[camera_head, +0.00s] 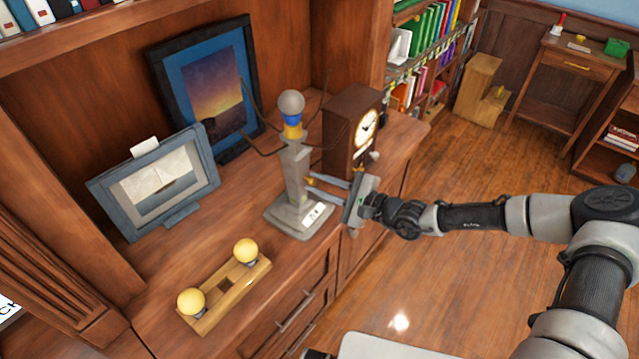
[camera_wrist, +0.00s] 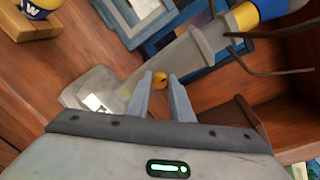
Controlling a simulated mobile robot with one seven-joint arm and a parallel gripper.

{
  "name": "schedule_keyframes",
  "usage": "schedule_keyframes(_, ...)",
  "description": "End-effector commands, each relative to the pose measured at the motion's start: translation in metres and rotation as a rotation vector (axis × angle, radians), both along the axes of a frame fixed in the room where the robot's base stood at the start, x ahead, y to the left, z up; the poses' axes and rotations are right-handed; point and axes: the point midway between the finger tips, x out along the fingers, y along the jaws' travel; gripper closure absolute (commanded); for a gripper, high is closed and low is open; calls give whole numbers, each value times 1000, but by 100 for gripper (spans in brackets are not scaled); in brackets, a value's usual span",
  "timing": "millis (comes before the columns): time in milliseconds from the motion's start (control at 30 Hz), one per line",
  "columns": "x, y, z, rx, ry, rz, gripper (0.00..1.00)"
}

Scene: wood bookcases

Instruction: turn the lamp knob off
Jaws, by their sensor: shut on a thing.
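The lamp (camera_head: 294,170) stands upright on the cabinet top, with a grey post, a square base, and a blue and yellow socket under a grey bulb (camera_head: 291,103). Thin dark curved arms spread from its upper part. In the wrist view the lamp post (camera_wrist: 160,62) runs diagonally. A small orange-yellow knob (camera_wrist: 160,79) shows between my fingertips. My gripper (camera_head: 309,187) reaches in from the right at the lower post; it also shows in the wrist view (camera_wrist: 161,80). Its fingers are shut on the knob. In the head view the fingers hide the knob.
A wooden clock (camera_head: 352,130) stands close behind my gripper at the right. A wooden holder (camera_head: 225,292) with two yellow bulbs lies in front left. A grey-blue picture frame (camera_head: 112,205) and a dark-framed sunset picture (camera_head: 207,90) stand behind. Open floor lies to the right.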

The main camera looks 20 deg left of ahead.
Motion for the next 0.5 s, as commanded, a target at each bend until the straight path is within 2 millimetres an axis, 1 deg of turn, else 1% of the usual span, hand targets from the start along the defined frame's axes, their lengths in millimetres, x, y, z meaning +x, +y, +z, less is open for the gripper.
schedule_keyframes(33,-1,0,-1,-3,1,3,75)
schedule_keyframes(100,-1,0,-1,-3,1,1,63)
schedule_keyframes(133,-1,0,-1,-3,1,1,62)
schedule_keyframes(400,-1,-1,0,-2,1,1,62)
schedule_keyframes(500,-2,-7,0,-2,0,-1,62)
